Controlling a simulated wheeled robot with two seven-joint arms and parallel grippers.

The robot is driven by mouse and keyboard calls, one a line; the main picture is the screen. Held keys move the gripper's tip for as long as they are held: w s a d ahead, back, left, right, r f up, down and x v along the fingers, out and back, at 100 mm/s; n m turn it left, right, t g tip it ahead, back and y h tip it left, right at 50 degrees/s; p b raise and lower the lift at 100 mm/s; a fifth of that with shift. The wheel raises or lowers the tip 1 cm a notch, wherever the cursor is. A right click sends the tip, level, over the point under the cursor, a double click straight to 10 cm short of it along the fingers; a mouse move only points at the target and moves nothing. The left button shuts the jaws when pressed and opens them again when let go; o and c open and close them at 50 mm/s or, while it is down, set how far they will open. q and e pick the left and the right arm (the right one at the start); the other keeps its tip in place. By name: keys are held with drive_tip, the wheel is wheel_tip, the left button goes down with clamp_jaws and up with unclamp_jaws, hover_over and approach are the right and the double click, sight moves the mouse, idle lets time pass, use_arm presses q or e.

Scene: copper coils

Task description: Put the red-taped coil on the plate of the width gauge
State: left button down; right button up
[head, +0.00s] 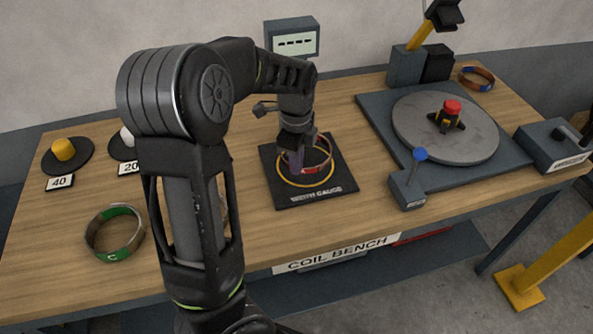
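The red-taped coil (316,168) is at the black plate of the width gauge (335,184), inside or just over its yellow ring. It sits a little up and right of the ring's middle; I cannot tell whether it touches the plate. My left gripper (296,162) points down at the coil's left wall, and its fingers appear shut on that wall. The fingers and wrist hide the coil's left and back parts. The gauge's display (295,42) stands behind and shows dashes. My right gripper is not in view.
A green-taped coil (116,232) lies at the front left. A yellow peg (63,150) stands at the back left. A turntable (445,130) with a red-topped hub is at the right, with a blue-knobbed lever (419,155) before it. Another coil (477,78) lies back right.

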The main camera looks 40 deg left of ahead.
use_arm(q)
drive_tip(key=shift+f, duration=1.75)
drive_tip(key=shift+f, duration=0.1)
drive_tip(key=c, duration=2.1)
unclamp_jaws()
drive_tip(key=shift+f, duration=0.1)
drive_tip(key=o, duration=0.5)
wheel_tip(320, 180, up, 12)
drive_tip(key=shift+s+r, duration=0.1)
drive_tip(key=shift+r, duration=0.15)
